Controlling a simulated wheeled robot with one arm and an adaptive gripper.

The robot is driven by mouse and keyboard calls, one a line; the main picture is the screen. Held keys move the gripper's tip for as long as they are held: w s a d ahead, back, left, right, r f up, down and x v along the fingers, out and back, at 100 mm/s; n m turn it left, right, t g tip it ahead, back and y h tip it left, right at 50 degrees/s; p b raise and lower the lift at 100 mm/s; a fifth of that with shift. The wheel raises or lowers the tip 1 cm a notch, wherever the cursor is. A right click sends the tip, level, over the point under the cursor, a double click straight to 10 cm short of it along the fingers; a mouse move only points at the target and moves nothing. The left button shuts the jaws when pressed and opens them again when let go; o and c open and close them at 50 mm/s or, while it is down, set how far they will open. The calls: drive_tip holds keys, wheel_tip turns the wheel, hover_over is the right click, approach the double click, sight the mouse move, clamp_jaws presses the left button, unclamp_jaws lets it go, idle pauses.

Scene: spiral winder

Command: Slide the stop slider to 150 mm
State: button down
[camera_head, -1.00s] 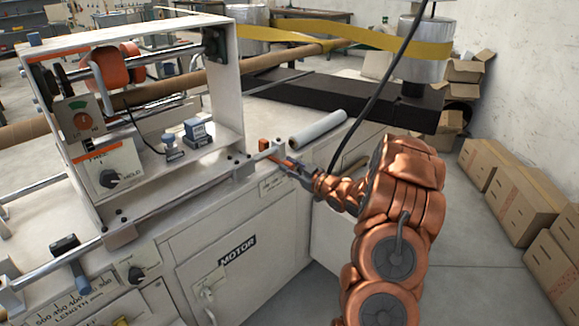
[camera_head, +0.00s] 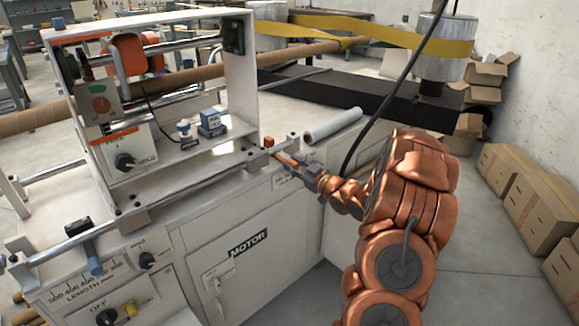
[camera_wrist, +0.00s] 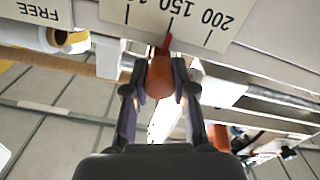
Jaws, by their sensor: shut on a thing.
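The stop slider's round orange knob (camera_wrist: 160,80) is between the two dark fingers of my gripper (camera_wrist: 160,66) in the wrist view. The fingers are shut on it from both sides. A red pointer (camera_wrist: 166,44) extends from the knob to the white scale plate (camera_wrist: 188,14). Its tip lies at or very close to the 150 tick; the exact alignment is hard to tell. In the head view the orange slider (camera_head: 268,142) sits near the right end of the rail, with my gripper (camera_head: 286,162) reaching it from the right.
The grey rail (camera_head: 195,185) runs along the machine's front edge. Another stop with a black knob (camera_head: 78,227) is at its left. A pale roll (camera_head: 332,125) lies behind my gripper. A dark cable (camera_head: 385,95) hangs near my arm. Cardboard boxes (camera_head: 505,177) line the wall.

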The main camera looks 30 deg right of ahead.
drive_tip(key=c, duration=0.9)
unclamp_jaws()
drive_tip(key=shift+c, duration=0.2)
drive_tip(key=s+d, duration=0.1)
drive_tip(key=s, duration=1.1)
drive_tip(key=shift+d, duration=0.4)
drive_tip(key=shift+w, duration=0.1)
